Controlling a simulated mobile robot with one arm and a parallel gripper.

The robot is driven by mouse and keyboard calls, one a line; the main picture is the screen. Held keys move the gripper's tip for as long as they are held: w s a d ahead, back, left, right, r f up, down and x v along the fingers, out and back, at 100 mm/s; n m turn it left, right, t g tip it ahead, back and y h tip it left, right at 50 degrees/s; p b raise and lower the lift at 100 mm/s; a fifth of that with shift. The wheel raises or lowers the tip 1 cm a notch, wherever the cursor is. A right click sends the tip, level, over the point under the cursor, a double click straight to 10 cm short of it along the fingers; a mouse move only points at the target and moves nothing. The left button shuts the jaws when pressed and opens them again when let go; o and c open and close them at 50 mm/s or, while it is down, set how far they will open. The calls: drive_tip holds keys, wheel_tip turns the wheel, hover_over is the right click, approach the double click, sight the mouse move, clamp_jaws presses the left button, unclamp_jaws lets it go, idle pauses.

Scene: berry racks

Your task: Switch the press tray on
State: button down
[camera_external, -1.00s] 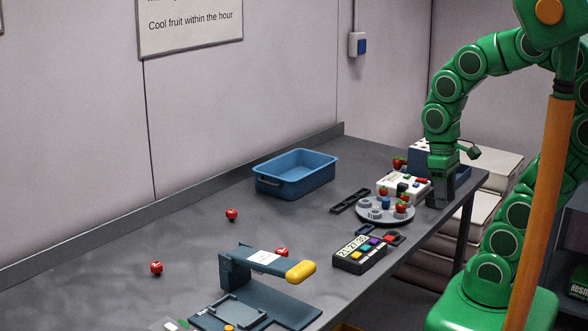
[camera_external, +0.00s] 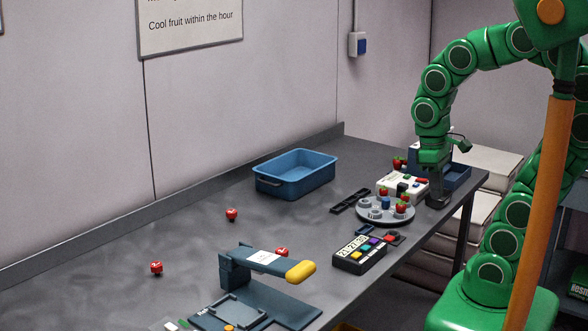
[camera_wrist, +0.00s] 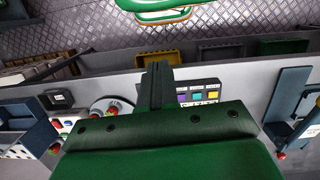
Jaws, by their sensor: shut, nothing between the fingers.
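The press (camera_external: 262,262), blue-grey with a yellow-ended lever (camera_external: 300,271), stands at the near part of the bench. Its flat tray (camera_external: 232,312) lies at its foot, with an orange knob (camera_external: 229,327) at the bottom edge of the picture. I cannot tell which part is the tray's switch. Part of the press shows at the right of the wrist view (camera_wrist: 288,95). My gripper (camera_external: 437,200) is shut and empty, pointing down at the bench's far right, well away from the press. In the wrist view the closed fingers (camera_wrist: 157,72) show in the middle.
A button box with a display (camera_external: 360,254) lies between my gripper and the press. A round grey holder (camera_external: 372,212) with berries and a white box (camera_external: 391,184) stand close to my gripper. A blue bin (camera_external: 296,175) is farther back.

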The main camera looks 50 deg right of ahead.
drive_tip(key=w+a+r+n+h, duration=0.1)
drive_tip(key=w+a+r+n, duration=0.15)
drive_tip(key=w+a, duration=0.6)
drive_tip(key=w+a+r+n+h, duration=0.15)
drive_tip(key=w+a+n, duration=0.25)
drive_tip(key=w, duration=0.9)
drive_tip(key=n+t+h, duration=0.1)
drive_tip(key=n, duration=0.5)
hover_over(230, 313)
drive_tip(key=w+d, duration=0.3)
drive_tip(key=d, duration=0.6)
wheel_tip(230, 313, down, 5)
drive_tip(key=shift+w+d+f, duration=0.1)
drive_tip(key=shift+w, duration=0.05)
drive_tip(key=s+a+f+n, duration=0.2)
drive_tip(key=s+a+f, duration=0.1)
drive_tip(key=a, duration=0.5)
drive_tip(key=s+a+f+n, duration=0.2)
drive_tip(key=a+f+n, duration=0.1)
drive_tip(key=a, duration=0.6)
drive_tip(key=shift+s+a+f+t+h, duration=0.3)
drive_tip(key=shift+s+f+t+h, duration=0.1)
drive_tip(key=shift+f, duration=0.35)
drive_tip(key=shift+f, duration=0.15)
drive_tip(key=shift+x, duration=4.85)
